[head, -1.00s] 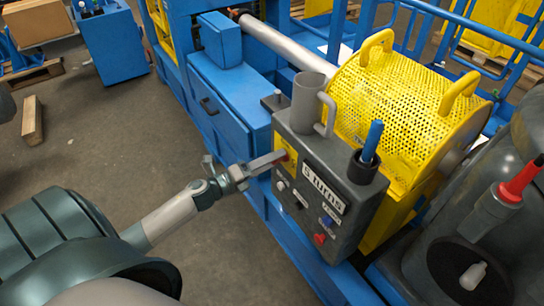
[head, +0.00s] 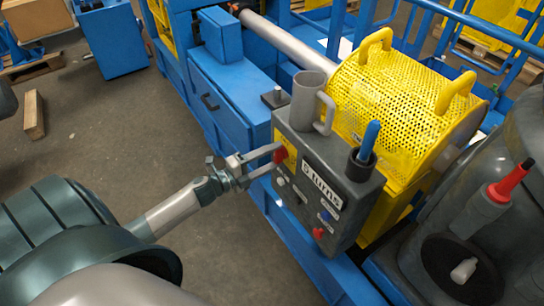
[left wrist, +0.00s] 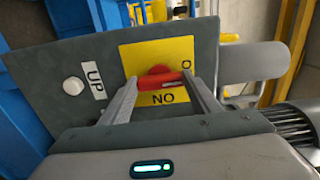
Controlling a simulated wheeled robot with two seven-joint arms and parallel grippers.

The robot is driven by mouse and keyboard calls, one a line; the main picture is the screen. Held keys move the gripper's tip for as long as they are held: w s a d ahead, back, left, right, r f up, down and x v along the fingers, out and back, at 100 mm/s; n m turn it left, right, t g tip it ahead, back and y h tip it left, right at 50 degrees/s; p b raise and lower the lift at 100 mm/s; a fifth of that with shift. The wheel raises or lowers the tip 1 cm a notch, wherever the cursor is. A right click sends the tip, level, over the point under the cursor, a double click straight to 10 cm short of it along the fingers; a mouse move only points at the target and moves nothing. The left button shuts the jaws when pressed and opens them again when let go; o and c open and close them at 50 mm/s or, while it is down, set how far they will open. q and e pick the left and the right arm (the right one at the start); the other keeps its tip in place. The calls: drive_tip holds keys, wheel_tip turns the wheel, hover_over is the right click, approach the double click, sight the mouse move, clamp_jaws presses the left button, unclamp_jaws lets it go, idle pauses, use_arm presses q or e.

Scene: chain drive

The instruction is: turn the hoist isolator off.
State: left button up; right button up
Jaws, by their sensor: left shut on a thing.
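The hoist isolator is a red handle (left wrist: 158,78) on a yellow plate (left wrist: 135,58) in the left wrist view. The handle lies roughly level across that picture. An "O" shows at the plate's right and lettering reading as "NO" below the handle. My left gripper (head: 264,163) is at the control box face, and its two fingers (left wrist: 163,90) stand on either side of the handle, shut on it. My right gripper is not in view.
A white button (left wrist: 73,86) labelled "UP" sits beside the plate. A yellow mesh guard (head: 385,100) stands behind.

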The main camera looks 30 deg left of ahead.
use_arm(q)
drive_tip(key=o, duration=1)
drive_tip(key=shift+o, duration=0.2)
drive_tip(key=shift+s+a, duration=0.1)
drive_tip(key=shift+s, duration=0.05)
drive_tip(key=shift+s+a+f, duration=0.1)
drive_tip(key=shift+s+a, duration=0.1)
drive_tip(key=shift+s, duration=0.3)
drive_tip(key=b+v, duration=0.3)
drive_tip(key=v, duration=1.3)
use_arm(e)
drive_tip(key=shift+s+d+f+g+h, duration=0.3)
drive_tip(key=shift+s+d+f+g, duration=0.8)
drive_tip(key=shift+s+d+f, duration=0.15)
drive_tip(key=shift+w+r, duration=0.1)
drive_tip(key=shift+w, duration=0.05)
